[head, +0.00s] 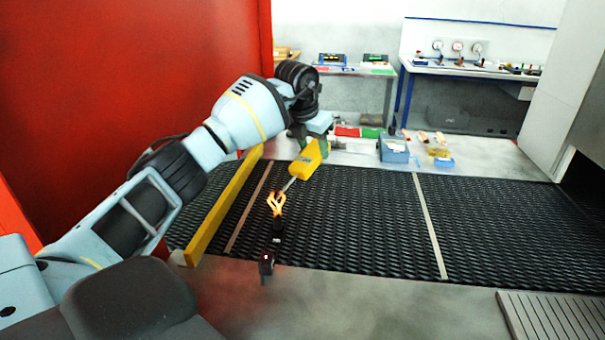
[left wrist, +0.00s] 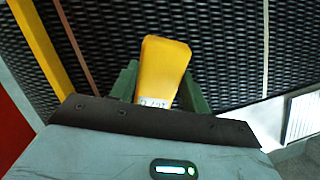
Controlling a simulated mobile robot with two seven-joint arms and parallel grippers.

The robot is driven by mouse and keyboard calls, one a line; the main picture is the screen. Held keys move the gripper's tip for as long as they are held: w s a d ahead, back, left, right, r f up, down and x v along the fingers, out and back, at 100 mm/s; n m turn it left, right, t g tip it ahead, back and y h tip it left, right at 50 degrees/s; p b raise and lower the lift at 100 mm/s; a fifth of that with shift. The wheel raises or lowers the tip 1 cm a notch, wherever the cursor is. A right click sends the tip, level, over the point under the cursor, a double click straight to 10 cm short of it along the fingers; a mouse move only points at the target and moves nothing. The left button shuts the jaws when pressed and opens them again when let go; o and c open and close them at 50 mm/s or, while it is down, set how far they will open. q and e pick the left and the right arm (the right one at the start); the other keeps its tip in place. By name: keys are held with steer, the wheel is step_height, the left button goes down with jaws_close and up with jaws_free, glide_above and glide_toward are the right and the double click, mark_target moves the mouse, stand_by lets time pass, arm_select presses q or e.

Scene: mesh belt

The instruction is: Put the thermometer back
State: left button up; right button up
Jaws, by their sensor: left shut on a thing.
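The thermometer (head: 306,160) is a yellow handheld body with a thin metal probe slanting down to the left. My left gripper (head: 322,147), with green fingers, is shut on it and holds it above the black mesh belt (head: 360,215). In the left wrist view the yellow body (left wrist: 163,68) sits between the two green fingers; its probe is hidden there. In the head view the probe's lower end is close to a glowing orange looped piece (head: 277,203); I cannot tell whether they touch. My right gripper is not in view.
A yellow rail (head: 222,207) runs along the belt's left side. Small black blocks (head: 266,264) stand near its front edge. Behind the belt are a blue-grey box (head: 393,149), red and green pads and small items. Benches stand further back. The belt's right part is clear.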

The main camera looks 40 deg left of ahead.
arm_select(q)
steer(key=shift+r, duration=0.35)
steer(key=shift+d+f, duration=0.1)
steer(key=shift+f, duration=0.05)
